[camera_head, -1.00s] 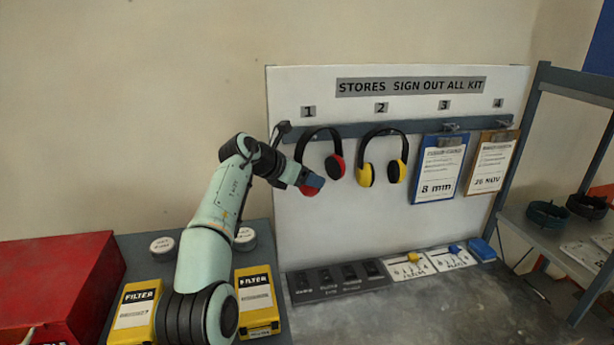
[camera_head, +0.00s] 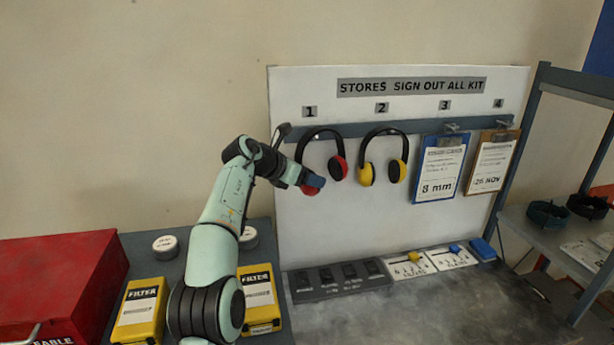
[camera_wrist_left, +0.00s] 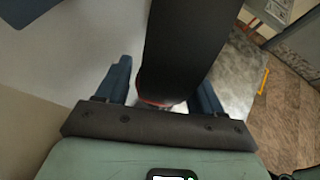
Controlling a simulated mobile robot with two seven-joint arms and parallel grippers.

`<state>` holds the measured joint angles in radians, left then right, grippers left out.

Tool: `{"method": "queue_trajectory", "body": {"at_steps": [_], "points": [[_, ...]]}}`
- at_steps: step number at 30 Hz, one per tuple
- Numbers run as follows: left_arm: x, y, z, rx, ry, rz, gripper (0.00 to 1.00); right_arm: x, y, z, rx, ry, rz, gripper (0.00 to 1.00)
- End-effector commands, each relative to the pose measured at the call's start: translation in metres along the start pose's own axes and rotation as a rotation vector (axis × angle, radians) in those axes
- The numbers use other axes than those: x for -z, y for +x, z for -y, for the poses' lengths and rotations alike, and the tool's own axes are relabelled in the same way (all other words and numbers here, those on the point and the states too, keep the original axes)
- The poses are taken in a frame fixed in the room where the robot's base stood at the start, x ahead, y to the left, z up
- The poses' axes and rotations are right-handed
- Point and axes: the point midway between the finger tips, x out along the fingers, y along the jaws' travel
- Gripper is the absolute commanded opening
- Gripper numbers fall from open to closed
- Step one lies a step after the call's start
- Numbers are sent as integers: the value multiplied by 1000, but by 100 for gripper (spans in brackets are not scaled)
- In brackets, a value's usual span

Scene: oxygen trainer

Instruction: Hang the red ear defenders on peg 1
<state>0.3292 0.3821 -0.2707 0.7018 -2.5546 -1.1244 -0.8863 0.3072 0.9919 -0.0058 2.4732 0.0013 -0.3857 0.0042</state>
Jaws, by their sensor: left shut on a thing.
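The red ear defenders (camera_head: 338,168) have a black headband and red cups. They are upright in front of the white board at the rail below label 1 (camera_head: 310,112). My left gripper (camera_head: 311,184) is shut on their left cup, which it partly hides. The right cup is free. The headband top overlaps the rail; I cannot tell whether it rests on peg 1, as the peg is hidden. In the left wrist view the black headband (camera_wrist_left: 185,45) rises between the blue fingers (camera_wrist_left: 165,88), with a sliver of red below. My right gripper is not in view.
Yellow ear defenders (camera_head: 366,174) hang at label 2, close to the right. A blue clipboard (camera_head: 437,190) and a brown clipboard (camera_head: 491,172) hang beyond. Yellow filter boxes (camera_head: 138,310) and a red box (camera_head: 60,280) stand lower left. The bench front (camera_head: 430,310) is clear.

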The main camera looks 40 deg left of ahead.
Motion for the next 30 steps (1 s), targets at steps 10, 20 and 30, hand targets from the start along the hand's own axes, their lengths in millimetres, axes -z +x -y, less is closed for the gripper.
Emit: {"method": "queue_trajectory", "body": {"at_steps": [10, 20, 30], "points": [[10, 6, -10, -27, -10, -19, 97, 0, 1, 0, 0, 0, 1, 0], [5, 4, -8, -23, -2, -6, 97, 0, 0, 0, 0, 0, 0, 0], [1, -3, -6, -20, 2, 1, 97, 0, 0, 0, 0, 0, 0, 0]]}}
